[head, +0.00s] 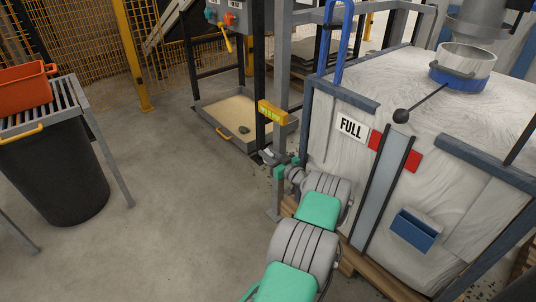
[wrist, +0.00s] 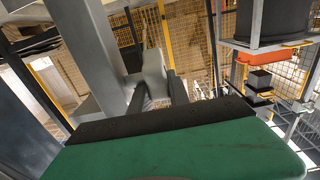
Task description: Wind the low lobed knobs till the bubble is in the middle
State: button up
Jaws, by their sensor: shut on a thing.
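A yellow level (head: 272,113) is fixed across the grey upright post (head: 282,75) in the head view. Its bubble is too small to make out. My gripper (head: 270,157) is low beside the foot of this post, below the level. In the wrist view its two dark fingers (wrist: 160,92) are shut on a pale grey rounded thing, seemingly a knob (wrist: 154,66), close to a thick grey post (wrist: 85,45). The knob's lobes are not clear, and in the head view it is mostly hidden at the gripper. No other knob can be made out.
A wrapped bale marked FULL (head: 330,150) in a blue-grey frame stands close on the right of my arm. A sand tray (head: 215,108) lies behind the post. An orange crate (head: 22,88) sits on a rack at left, above a black bin (head: 60,180). Floor at centre-left is clear.

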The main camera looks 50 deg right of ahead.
grip_shut()
jog(key=shift+f, duration=0.15)
jog(key=shift+f+t+b, duration=0.2)
jog(key=shift+t+b, duration=0.1)
jog(key=shift+b, duration=0.25)
jog(key=shift+d+r+t+h, duration=0.1)
jog(key=shift+r+t+h, duration=0.2)
jog(key=shift+t, duration=0.5)
jog(key=shift+s+d+f+t, duration=0.1)
jog(key=shift+s+f+t, duration=0.1)
jog(key=shift+t, duration=0.5)
jog(key=shift+s+r+t, duration=0.1)
jog(key=shift+s+t, duration=0.05)
jog(key=shift+t, duration=0.25)
